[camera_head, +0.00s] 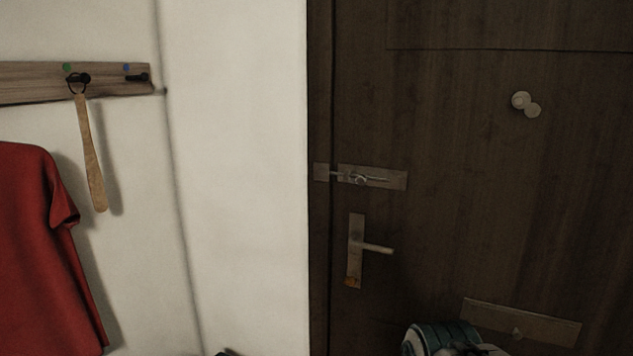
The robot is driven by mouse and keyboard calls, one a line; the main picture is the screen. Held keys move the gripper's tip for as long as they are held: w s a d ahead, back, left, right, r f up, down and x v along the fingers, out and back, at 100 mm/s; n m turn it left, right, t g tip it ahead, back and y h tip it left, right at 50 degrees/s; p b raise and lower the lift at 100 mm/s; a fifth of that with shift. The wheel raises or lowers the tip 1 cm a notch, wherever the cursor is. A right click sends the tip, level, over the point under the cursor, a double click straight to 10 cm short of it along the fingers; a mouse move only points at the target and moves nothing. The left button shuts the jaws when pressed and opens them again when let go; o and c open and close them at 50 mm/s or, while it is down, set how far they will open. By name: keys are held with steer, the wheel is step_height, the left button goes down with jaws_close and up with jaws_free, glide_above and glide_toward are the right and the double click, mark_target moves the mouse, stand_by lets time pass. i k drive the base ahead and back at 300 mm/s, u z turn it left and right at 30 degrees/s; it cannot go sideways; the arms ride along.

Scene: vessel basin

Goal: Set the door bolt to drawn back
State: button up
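The door bolt (390,180) is a small metal plate with a sliding rod, mounted on the dark wooden door (450,120) above the handle. Its round knob (360,180) sits toward the left part of the plate. The rod reaches left across the gap to the small keeper plate (321,172) on the frame and appears to meet it. How deep it enters cannot be told. My gripper is not visible in this view. A teal and white rounded part, apparently of my arm, shows at the bottom edge, below and right of the bolt.
A lever handle (375,248) on a tall plate sits just below the bolt. A mail-slot plate (522,322) is low on the door, and a round fitting (521,101) is higher up. A hook rail (30,82), hanging shoehorn (92,155) and red shirt (35,245) are at left.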

mark_target(361, 179)
steer(key=z, duration=0.5)
steer(key=k, duration=1.3)
steer(key=u, duration=0.2)
steer(key=i, duration=0.6)
steer(key=u, duration=0.65)
steer(key=i, duration=1.3)
steer(key=z, duration=0.7)
